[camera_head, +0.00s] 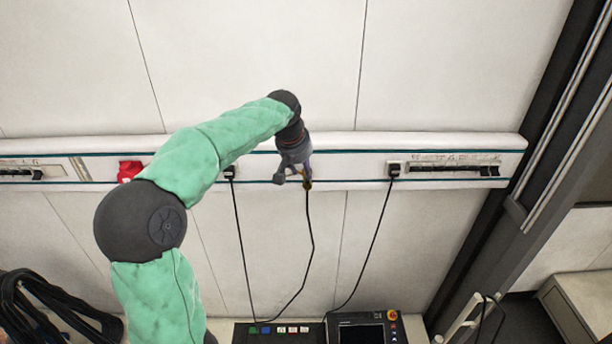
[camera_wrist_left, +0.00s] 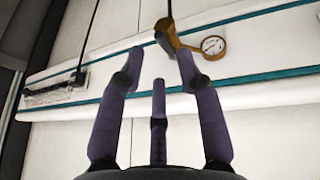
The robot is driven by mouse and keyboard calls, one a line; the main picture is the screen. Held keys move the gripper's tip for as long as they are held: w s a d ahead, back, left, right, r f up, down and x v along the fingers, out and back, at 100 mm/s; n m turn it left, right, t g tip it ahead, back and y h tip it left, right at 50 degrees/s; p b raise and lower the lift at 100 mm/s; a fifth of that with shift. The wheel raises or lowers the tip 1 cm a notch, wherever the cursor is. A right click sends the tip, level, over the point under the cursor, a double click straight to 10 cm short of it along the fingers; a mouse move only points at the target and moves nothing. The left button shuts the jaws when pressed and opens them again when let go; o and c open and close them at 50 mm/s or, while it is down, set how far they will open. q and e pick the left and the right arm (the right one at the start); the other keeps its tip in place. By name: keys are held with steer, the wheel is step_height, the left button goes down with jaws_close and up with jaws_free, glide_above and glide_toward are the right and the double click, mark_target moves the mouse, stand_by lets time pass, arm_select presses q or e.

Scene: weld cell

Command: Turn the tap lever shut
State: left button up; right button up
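In the head view only a small yellowish bit of the tap (camera_head: 308,184) shows beside my gripper. My left gripper (camera_head: 293,182) is in front of the rail, at the tap. In the left wrist view its fingers (camera_wrist_left: 161,60) are spread apart with nothing between them. The tip of the right-hand finger overlaps the tap's lower part; whether they touch is unclear. My right gripper is not in view.
The white wall rail (camera_head: 350,165) has a red socket (camera_head: 129,171) and black plugs (camera_head: 394,169) with hanging cables. A control panel with a screen (camera_head: 361,333) stands below. Dark posts rise at the right. The wall above the rail is clear.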

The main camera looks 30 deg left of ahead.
mark_target(307, 183)
arm_select(q)
steer(key=p+x, duration=0.1)
steer(key=x, duration=0.5)
steer(key=shift+d, duration=0.1)
jaws_close()
